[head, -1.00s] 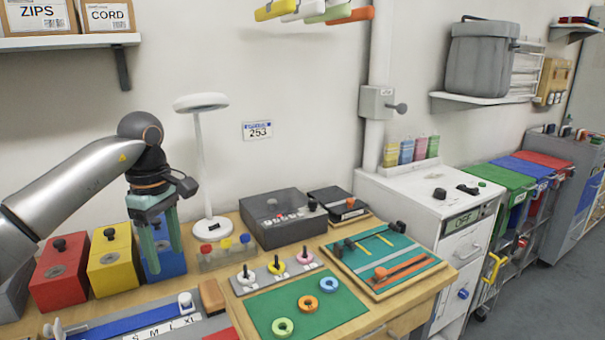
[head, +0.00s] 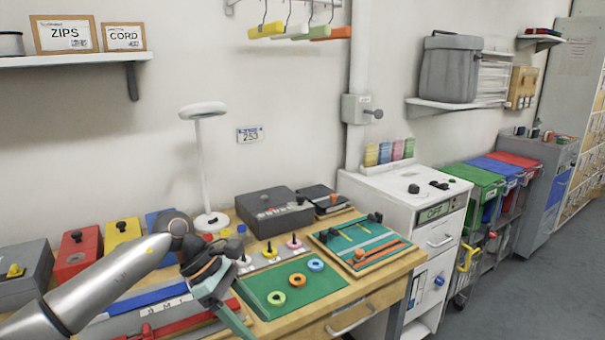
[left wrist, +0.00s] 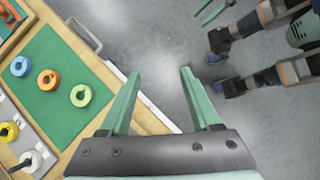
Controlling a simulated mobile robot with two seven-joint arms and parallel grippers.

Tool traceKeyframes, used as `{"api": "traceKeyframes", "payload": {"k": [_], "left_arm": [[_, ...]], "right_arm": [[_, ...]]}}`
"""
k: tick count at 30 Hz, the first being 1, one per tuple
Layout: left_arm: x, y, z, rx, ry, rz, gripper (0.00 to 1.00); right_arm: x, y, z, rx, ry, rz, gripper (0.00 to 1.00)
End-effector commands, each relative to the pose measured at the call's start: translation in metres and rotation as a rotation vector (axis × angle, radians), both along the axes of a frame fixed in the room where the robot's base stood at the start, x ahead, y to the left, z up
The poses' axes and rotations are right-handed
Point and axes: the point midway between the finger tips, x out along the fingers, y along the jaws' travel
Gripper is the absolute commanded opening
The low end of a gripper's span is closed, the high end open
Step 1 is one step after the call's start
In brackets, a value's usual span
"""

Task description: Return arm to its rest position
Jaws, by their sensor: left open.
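My left arm comes in from the lower left in the head view. Its gripper (head: 238,322) points down and right at the front edge of the workbench (head: 370,282), left of the drawer handle. In the left wrist view the two green fingers (left wrist: 160,80) stand apart with nothing between them, over the grey floor just beyond the bench edge. The green mat (head: 312,297) with green, orange and blue rings lies right of the gripper, apart from it.
A drawer handle (head: 350,317) sticks out from the bench front. Red (head: 77,255) and yellow boxes and a white lamp (head: 203,150) stand at the back. A white cabinet (head: 410,215) stands to the right. Open floor (head: 500,300) lies in front.

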Motion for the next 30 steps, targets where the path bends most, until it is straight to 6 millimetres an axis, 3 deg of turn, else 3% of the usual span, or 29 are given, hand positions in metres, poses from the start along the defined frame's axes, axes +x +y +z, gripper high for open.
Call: {"api": "traceKeyframes", "payload": {"k": [1,3,6,9,12,17,20,24,28,29,30], "left_arm": [[-0.014,-0.028,-0.006,-0.11,0.068,0.029,0.64],[-0.029,-0.062,-0.007,-0.266,0.167,0.093,0.64],[-0.047,-0.099,0.0,-0.481,0.335,0.21,0.64],[-0.057,-0.123,0.012,-0.682,0.529,0.348,0.64],[-0.06,-0.133,0.024,-0.868,0.745,0.508,0.64],[-0.051,-0.122,0.029,-1.127,1.123,0.798,0.64],[-0.043,-0.102,0.017,-1.265,1.374,1.003,0.64],[-0.042,-0.061,-0.021,-1.429,1.731,1.308,0.64],[-0.059,-0.018,-0.075,-1.553,2.061,1.617,0.64],[-0.067,-0.008,-0.089,1.571,-2.126,-1.686,0.64],[-0.079,0.005,-0.107,1.467,-2.039,-1.637,0.64]], "right_arm": [[-0.001,0.0,0.006,0.0,0.0,-0.001,0.5],[-0.003,-0.001,0.008,-0.002,0.004,-0.002,0.5],[-0.005,-0.002,0.01,-0.004,0.012,-0.004,0.5],[-0.007,-0.004,0.013,-0.007,0.017,-0.006,0.5],[-0.009,-0.005,0.018,-0.007,0.02,-0.009,0.5],[-0.011,-0.007,0.027,-0.008,0.016,-0.014,0.5],[-0.011,-0.009,0.032,-0.009,0.013,-0.019,0.5],[-0.013,-0.013,0.038,-0.014,0.018,-0.025,0.5],[-0.015,-0.015,0.042,-0.017,0.022,-0.028,0.5],[-0.016,-0.015,0.044,-0.018,0.024,-0.029,0.5],[-0.016,-0.015,0.045,-0.018,0.024,-0.029,0.5]]}}
